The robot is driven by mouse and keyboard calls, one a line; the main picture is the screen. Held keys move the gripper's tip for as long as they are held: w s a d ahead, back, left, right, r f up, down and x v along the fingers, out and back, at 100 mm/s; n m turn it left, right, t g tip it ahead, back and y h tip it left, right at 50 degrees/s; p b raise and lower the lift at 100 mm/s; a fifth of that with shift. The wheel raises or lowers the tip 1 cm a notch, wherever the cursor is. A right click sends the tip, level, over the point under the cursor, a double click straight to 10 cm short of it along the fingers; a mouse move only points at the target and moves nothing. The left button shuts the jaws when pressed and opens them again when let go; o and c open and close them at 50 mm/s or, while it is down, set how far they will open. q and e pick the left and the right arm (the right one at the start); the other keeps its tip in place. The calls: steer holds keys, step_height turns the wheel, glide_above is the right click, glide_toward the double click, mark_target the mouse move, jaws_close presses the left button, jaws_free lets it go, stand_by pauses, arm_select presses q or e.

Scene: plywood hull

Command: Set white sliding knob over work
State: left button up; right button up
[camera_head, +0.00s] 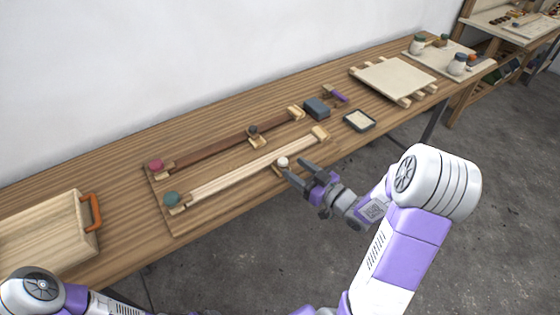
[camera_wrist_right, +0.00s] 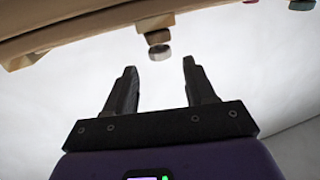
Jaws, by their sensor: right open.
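The white knob (camera_head: 283,162) sits on a small wooden slider at the near side of the pale wooden rail (camera_head: 240,171), somewhat right of the rail's middle. My right gripper (camera_head: 292,168) is open with its fingers pointing at the knob from the right. In the right wrist view the knob (camera_wrist_right: 159,52) shows between and just beyond the fingertips (camera_wrist_right: 159,66), with a gap on both sides. Nothing is held. Any marking that reads "work" is too small to see. My left arm shows at the bottom left; its gripper is out of view.
A parallel dark brown rail (camera_head: 210,147) with a dark knob (camera_head: 253,129) lies behind. Pink (camera_head: 155,165) and teal (camera_head: 171,199) knobs stand at the left ends. A dark blue block (camera_head: 317,107) and a small tray (camera_head: 359,120) lie to the right, a box with orange handle (camera_head: 92,213) left.

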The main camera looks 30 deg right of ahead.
mark_target(283, 160)
steer(key=x, duration=0.6)
steer(key=shift+a+b, duration=0.15)
steer(key=shift+b, duration=0.2)
steer(key=shift+c, duration=0.4)
jaws_close()
